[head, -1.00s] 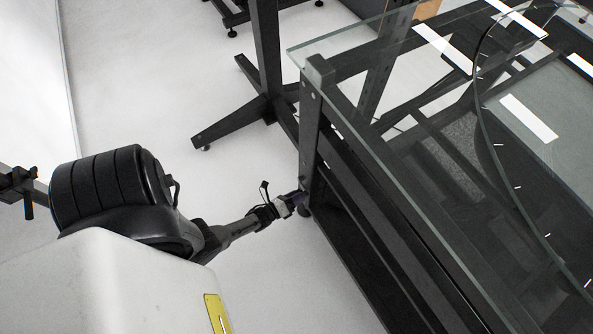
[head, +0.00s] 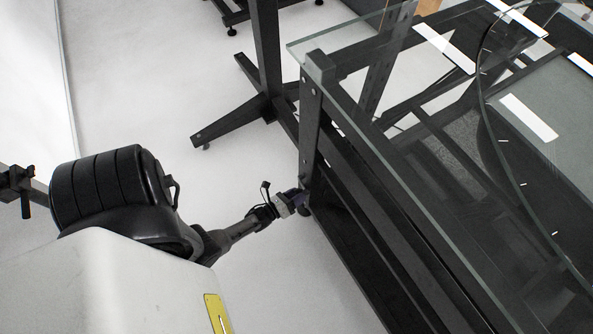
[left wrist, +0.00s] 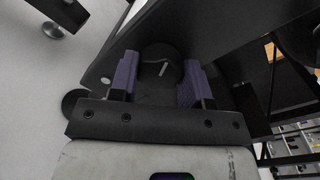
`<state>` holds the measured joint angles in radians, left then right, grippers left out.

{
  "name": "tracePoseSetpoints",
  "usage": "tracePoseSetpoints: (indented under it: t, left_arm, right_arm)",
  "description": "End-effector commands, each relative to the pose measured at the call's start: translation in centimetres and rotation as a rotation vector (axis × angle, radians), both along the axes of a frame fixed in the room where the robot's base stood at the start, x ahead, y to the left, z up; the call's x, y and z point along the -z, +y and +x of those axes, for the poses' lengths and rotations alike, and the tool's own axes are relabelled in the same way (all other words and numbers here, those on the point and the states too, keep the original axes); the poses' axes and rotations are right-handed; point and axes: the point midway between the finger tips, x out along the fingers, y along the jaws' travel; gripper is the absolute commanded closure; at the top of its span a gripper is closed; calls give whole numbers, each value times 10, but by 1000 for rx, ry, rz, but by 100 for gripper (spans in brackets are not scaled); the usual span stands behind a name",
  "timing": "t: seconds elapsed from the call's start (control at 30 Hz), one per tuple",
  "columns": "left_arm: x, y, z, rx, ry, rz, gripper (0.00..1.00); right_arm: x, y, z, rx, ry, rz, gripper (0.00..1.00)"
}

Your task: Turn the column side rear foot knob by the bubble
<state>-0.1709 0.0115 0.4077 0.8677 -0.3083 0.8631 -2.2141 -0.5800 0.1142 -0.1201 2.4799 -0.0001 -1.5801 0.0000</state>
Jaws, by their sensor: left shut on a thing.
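My left gripper (head: 295,198) reaches low to the near corner leg of the dark table frame (head: 311,125). In the left wrist view its two purple fingers (left wrist: 157,76) stand on either side of a dark round knob (left wrist: 160,62) with a pale line mark. The fingers are shut on this knob. In the head view the gripper and the leg's lower end hide most of the knob. I cannot make out a bubble level in either view. My right gripper is not in view.
A glass top (head: 400,165) with a large round disc overhangs the frame. A separate dark stand (head: 266,60) with a splayed foot is behind the leg. A foot of another leg shows in the left wrist view (left wrist: 53,30). Pale floor (head: 150,110) is clear around.

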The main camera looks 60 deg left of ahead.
Motion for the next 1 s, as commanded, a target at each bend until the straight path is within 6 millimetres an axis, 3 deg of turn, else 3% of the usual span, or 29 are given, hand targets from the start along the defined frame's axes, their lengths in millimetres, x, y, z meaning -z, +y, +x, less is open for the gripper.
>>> tracePoseSetpoints:
  t: [0.1, 0.13, 0.37, 0.73, 1.0]
  left_arm:
    - [2, 0, -1, -2, 6, -2, 80]
    - [2, 0, -1, -1, 5, -2, 54]
    - [1, 0, -1, 0, 3, -1, 32]
    - [-1, -1, -8, 0, 2, -2, 31]
    - [-4, -10, -55, -1, 5, -3, 31]
  right_arm:
    - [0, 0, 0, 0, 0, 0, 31]
    - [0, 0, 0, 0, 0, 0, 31]
    - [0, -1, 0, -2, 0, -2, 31]
    - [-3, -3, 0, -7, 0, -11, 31]
    - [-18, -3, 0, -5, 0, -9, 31]
